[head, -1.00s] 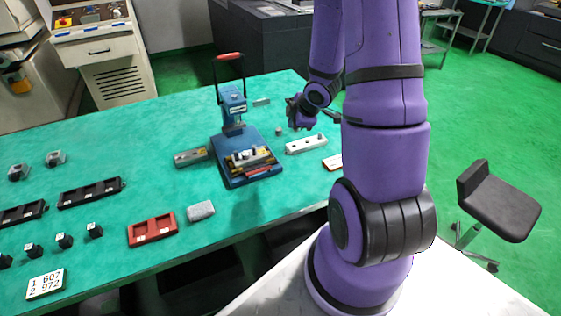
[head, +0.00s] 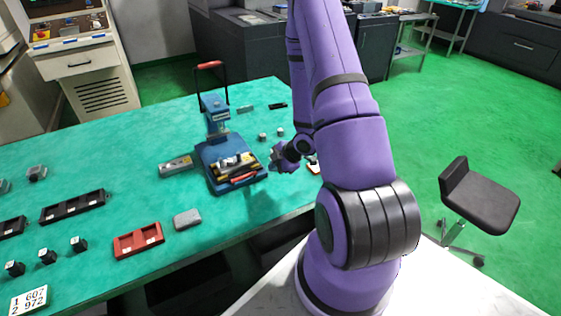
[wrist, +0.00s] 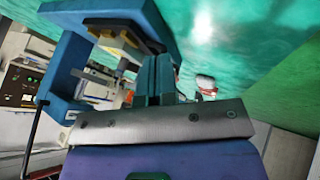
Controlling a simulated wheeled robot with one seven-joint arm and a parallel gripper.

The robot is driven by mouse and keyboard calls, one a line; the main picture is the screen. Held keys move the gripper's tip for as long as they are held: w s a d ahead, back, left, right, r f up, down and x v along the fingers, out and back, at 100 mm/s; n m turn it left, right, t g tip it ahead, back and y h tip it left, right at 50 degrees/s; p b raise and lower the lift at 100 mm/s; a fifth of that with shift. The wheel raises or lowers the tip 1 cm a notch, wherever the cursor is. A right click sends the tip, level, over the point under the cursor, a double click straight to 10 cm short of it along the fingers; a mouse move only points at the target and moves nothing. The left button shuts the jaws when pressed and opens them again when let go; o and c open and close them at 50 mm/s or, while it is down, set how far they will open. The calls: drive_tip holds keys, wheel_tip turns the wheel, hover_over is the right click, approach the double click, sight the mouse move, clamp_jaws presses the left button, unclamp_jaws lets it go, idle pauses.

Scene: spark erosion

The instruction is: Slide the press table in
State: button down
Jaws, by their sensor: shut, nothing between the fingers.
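The blue press (head: 217,122) with its red-handled lever (head: 210,65) stands on the green bench. Its table (head: 237,178) lies low at the front, carrying a black and yellow fixture (head: 232,162) and a red bar at the front edge. My gripper (head: 277,165) is just right of the table's front corner, with its fingers closed and nothing held. In the wrist view, the shut fingers (wrist: 158,65) point towards the blue base (wrist: 150,15) and the yellow part (wrist: 120,42). I cannot tell whether the fingertips touch the press table.
A grey block (head: 187,219) and a red tray (head: 138,240) lie in front left of the press. A grey part (head: 176,166) lies to its left. Small pieces (head: 263,135) stand behind my gripper. A stool (head: 480,195) stands on the floor at right.

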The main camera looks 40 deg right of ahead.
sight(259, 168)
drive_tip(key=x, duration=0.3)
drive_tip(key=shift+a+f, duration=0.1)
drive_tip(key=shift+f, duration=0.05)
drive_tip(key=w, duration=0.3)
drive_tip(key=shift+w+d+f, duration=0.1)
drive_tip(key=shift+d+f, duration=0.1)
drive_tip(key=shift+d, duration=0.2)
drive_tip(key=shift+w+d, duration=0.15)
drive_tip(key=shift+w, duration=0.45)
drive_tip(key=w+d, duration=0.1)
drive_tip(key=w, duration=0.3)
drive_tip(key=w+d, duration=0.1)
drive_tip(key=w, duration=0.2)
drive_tip(key=w+d, duration=0.1)
drive_tip(key=w, duration=0.3)
drive_tip(key=shift+w+d, duration=0.15)
drive_tip(key=shift+w, duration=0.2)
